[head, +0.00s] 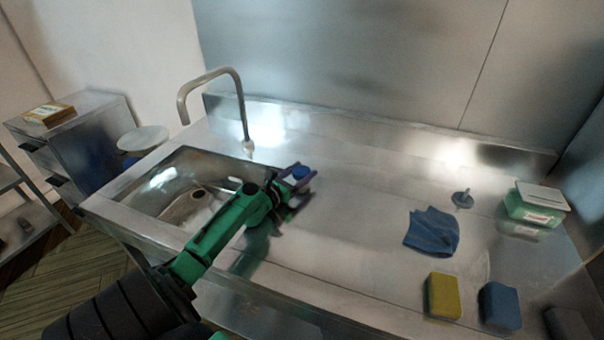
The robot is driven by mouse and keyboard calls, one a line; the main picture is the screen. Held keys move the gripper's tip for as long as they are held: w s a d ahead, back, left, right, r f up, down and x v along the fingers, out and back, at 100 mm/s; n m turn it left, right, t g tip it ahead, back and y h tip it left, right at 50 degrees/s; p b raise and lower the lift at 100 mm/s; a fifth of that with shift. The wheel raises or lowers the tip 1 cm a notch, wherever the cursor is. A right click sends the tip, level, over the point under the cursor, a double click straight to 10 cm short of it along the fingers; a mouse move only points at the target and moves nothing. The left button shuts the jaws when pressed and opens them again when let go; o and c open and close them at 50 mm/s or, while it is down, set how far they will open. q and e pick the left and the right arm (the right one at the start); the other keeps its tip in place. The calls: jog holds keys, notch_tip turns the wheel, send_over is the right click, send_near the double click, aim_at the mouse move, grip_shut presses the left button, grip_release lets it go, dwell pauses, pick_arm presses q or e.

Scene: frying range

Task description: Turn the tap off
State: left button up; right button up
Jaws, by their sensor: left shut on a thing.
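The tap's curved metal spout (214,75) rises behind the sink (145,184) at the left and bends over toward its far left. I cannot make out any water stream below the spout's mouth. My left gripper (294,181) reaches over the sink's right edge to the counter. It is shut on a small blue-topped knob (301,172) right of the tap's base. The fingers hide the knob's lower part, and I cannot tell its turn angle. My right gripper is not in view.
On the counter at the right lie a blue cloth (432,232), a metal stopper (462,199), a green tub (534,205), a yellow sponge (443,296) and a blue sponge (499,306). The counter's middle is clear. A raised metal backsplash (380,128) runs behind.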

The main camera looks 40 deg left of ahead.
pick_arm(q)
jog(key=o, duration=1.4)
jog(key=s+b, duration=0.1)
jog(key=s, duration=1.2)
jog(key=shift+s+f, duration=0.15)
jog(key=shift+s, duration=0.65)
